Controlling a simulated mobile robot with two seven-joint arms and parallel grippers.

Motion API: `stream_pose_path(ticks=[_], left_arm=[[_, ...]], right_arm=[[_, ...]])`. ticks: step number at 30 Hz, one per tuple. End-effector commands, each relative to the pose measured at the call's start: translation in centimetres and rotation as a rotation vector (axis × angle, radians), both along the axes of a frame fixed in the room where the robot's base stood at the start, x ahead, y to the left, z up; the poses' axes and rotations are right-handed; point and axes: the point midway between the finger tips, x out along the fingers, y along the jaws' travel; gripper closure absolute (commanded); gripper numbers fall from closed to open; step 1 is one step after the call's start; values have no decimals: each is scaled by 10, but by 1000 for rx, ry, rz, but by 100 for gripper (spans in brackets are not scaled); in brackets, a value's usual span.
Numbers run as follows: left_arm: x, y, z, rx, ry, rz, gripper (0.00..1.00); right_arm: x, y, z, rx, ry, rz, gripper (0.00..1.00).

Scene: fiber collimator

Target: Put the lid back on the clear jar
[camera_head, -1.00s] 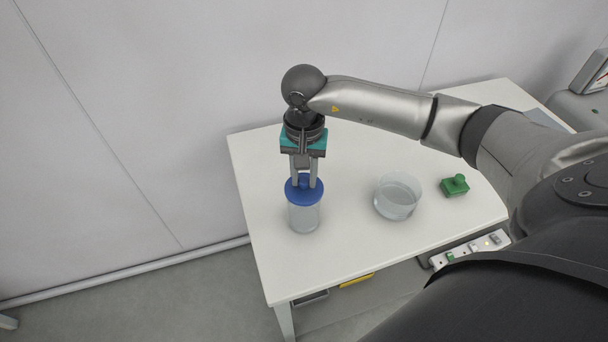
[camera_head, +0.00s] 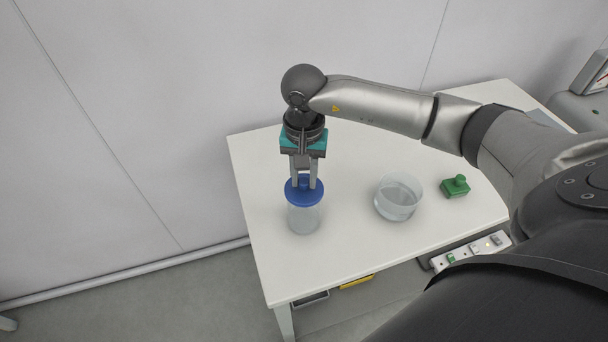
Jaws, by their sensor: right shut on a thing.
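A clear jar (camera_head: 304,219) stands upright on the white table, left of the table's middle. The blue lid (camera_head: 303,196) is over the jar's mouth and looks level; whether it is fully seated I cannot tell. My right gripper (camera_head: 304,184) points down from above and is shut on the knob of the blue lid. The knob is partly hidden between the fingers. My left gripper is not in view.
A clear round dish (camera_head: 397,198) stands on the white table (camera_head: 352,252), right of the jar. A green knobbed block (camera_head: 455,187) lies further right. A power strip (camera_head: 470,250) is by the table's right edge. The table in front of the jar is clear.

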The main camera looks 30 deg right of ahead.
Motion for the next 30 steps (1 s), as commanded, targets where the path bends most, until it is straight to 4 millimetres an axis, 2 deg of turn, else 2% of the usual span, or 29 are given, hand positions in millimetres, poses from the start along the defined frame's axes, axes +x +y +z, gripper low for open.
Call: stream_pose_path(ticks=[30], left_arm=[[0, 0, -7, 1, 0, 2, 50]], right_arm=[[0, 0, -3, 0, 0, 0, 100]])
